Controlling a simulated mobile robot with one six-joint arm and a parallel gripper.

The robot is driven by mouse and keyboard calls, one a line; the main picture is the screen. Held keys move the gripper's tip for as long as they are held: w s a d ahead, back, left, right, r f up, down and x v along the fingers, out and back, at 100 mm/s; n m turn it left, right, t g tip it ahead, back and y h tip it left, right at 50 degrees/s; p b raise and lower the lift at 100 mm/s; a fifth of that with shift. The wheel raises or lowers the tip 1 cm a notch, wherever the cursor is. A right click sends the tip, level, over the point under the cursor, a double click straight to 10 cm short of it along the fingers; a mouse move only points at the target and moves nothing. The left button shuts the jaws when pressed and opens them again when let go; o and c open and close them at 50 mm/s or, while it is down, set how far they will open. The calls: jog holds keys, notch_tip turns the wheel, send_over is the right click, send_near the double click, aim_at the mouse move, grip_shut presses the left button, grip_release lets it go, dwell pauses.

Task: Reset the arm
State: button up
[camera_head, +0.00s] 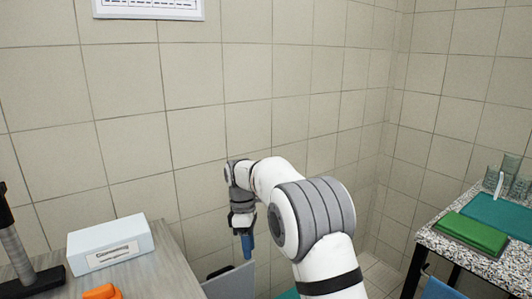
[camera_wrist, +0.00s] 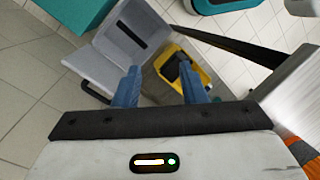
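My white and grey arm reaches forward in the head view, with my gripper (camera_head: 247,246) at its end, pointing down beside the wooden-topped table. In the wrist view my gripper (camera_wrist: 158,88) shows two blue fingers set well apart, with nothing between them. Below the fingers are a grey chair (camera_wrist: 115,48) and a yellow object with a dark top (camera_wrist: 185,70), both some distance away on the floor. The head view shows only a small part of the gripper, since the arm partly covers that area.
On the left table (camera_head: 175,272) stand a light blue box (camera_head: 110,245), an orange object (camera_head: 102,292) and a black stand (camera_head: 18,250). On the right a speckled counter (camera_head: 455,250) holds a green stack (camera_head: 470,232) and clear glassware (camera_head: 500,180). A tiled wall (camera_head: 200,100) stands behind.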

jog(key=s+d+r+m+t+p, duration=0.1)
jog(key=s+d+r+m+p, duration=0.1)
jog(key=s+d+r+m, duration=0.5)
jog(key=s+d+r+m+t+p, duration=0.1)
jog(key=s+d+m, duration=0.2)
jog(key=s, duration=0.4)
jog(key=s+d+r+m+t+p, duration=0.1)
jog(key=s+d+m, duration=0.2)
jog(key=s+d, duration=0.2)
jog(key=s+d+r+m+t+y+p, duration=0.1)
jog(key=s+d, duration=0.4)
jog(key=s, duration=0.5)
jog(key=m+t+p, duration=0.1)
jog(key=m, duration=0.1)
jog(key=shift+s+m, duration=0.35)
jog(key=shift+m, duration=0.05)
